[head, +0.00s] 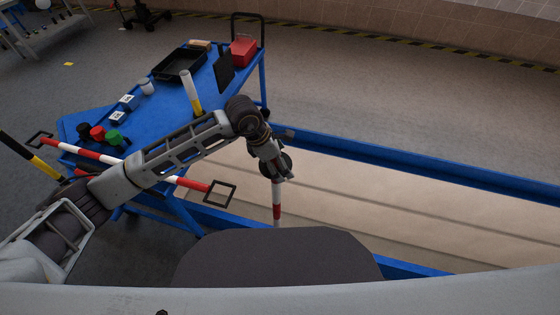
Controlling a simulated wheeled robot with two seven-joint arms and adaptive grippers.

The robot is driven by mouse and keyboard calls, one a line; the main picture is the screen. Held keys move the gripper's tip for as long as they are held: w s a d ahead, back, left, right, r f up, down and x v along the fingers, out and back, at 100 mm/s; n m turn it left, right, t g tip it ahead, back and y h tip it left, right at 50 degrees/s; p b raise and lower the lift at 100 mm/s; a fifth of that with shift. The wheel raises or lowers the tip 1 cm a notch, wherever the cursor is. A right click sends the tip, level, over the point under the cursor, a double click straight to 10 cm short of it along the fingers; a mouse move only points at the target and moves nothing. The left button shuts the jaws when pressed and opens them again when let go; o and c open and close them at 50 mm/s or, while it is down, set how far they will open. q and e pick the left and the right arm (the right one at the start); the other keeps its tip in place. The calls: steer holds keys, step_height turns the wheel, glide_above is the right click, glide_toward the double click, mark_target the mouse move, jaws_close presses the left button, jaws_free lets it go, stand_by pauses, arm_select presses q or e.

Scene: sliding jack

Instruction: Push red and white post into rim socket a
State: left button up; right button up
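The red and white post (277,206) stands about upright below my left gripper (281,176). My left gripper points down, and its fingers appear closed around the post's top. The post's lower end is hidden behind a dark grey shape in front. The near blue rim (228,217) of the pit passes close to the post; I cannot make out socket a or tell whether the post is in it. My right gripper is not in view.
A blue cart (160,119) at the left carries a black tray (180,64), a red box (243,51), small coloured pieces and a white-yellow post (190,92). A red and white bar (190,183) with square end frames lies beneath my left arm. The far blue rim (400,160) bounds the pit.

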arm_select(q)
steer(key=o, duration=1.3)
steer(key=shift+f, duration=0.1)
steer(key=shift+v, duration=6.1)
